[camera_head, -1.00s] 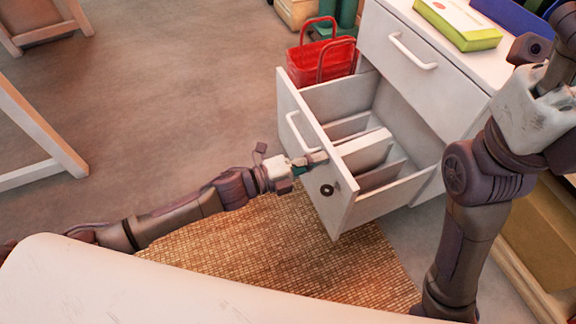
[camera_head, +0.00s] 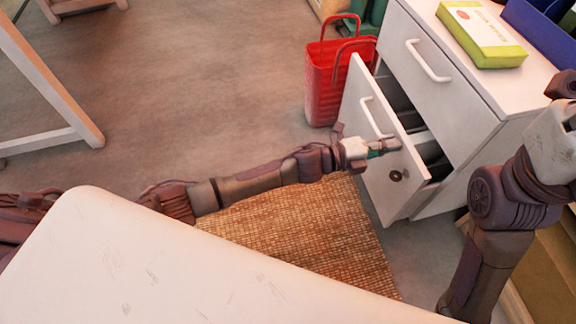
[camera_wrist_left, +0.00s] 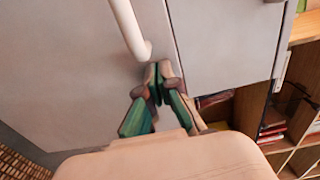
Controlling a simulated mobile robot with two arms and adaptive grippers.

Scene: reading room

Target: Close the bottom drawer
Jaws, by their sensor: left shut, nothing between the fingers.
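The bottom drawer (camera_head: 392,198) of the white cabinet (camera_head: 447,200) is partly open, its white front standing out from the cabinet with a narrow dark gap behind it. Its white handle (camera_head: 372,118) and a round dark keyhole are on the front. My left gripper (camera_head: 388,147) is shut and empty, its fingertips at the drawer front, right of the handle. In the left wrist view, the shut fingertips (camera_wrist_left: 157,75) are just below the handle's end (camera_wrist_left: 135,40), near the front's edge; I cannot tell whether they touch. My right arm shows at right, its gripper out of view.
The upper drawer (camera_head: 425,85) is shut. A green and white box (camera_head: 482,35) and a blue tray (camera_head: 540,30) are on the cabinet top. A red basket (camera_head: 325,88) stands on the floor beside the drawer.

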